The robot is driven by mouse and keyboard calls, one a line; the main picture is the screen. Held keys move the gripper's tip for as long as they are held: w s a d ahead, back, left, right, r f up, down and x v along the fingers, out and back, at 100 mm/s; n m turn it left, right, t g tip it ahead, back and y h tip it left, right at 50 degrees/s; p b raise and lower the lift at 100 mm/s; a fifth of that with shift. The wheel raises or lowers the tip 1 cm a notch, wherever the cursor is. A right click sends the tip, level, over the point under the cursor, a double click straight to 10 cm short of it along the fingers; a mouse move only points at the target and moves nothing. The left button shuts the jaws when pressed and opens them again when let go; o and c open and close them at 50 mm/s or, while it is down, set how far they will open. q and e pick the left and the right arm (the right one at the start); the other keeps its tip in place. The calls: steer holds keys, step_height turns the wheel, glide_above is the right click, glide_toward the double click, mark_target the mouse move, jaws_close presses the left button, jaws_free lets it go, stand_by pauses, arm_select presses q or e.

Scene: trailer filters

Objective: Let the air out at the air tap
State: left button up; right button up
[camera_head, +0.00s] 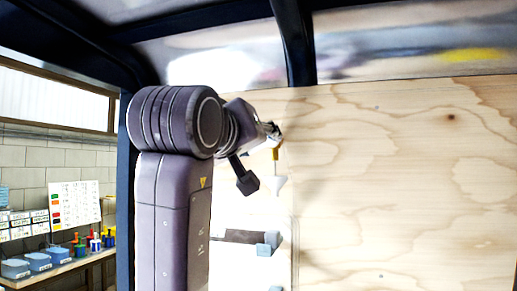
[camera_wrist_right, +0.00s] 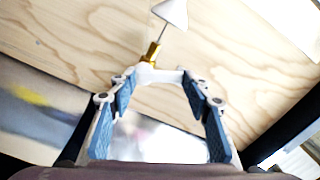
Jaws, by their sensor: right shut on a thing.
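The air tap (camera_head: 275,154) is a small brass fitting on the plywood wall, just right of the end of my arm in the head view. A white cone (camera_head: 279,185) hangs below it on a thin rod. In the right wrist view, turned over, the brass tap (camera_wrist_right: 153,52) sits just beyond the fingertips, with the white cone (camera_wrist_right: 171,13) above it. My right gripper (camera_wrist_right: 160,75) is shut on the tap at a pale piece beside the brass; the exact contact is hard to see. In the head view its fingers (camera_head: 273,131) are partly hidden. My left gripper is not in view.
The plywood wall (camera_head: 410,190) fills the right side, framed by dark beams (camera_head: 293,40). A grey-blue block (camera_head: 270,243) is low on the wall below the tap. At far left, a bench (camera_head: 70,266) carries blue boxes and coloured items.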

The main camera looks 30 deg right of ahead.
steer(key=shift+r+m, duration=0.2)
steer(key=shift+m, duration=0.6)
steer(key=shift+r+m, duration=0.2)
steer(key=shift+m, duration=0.6)
steer(key=o, duration=1.2)
steer(key=shift+a, duration=0.1)
steer(key=shift+c, duration=0.2)
steer(key=v, duration=1.2)
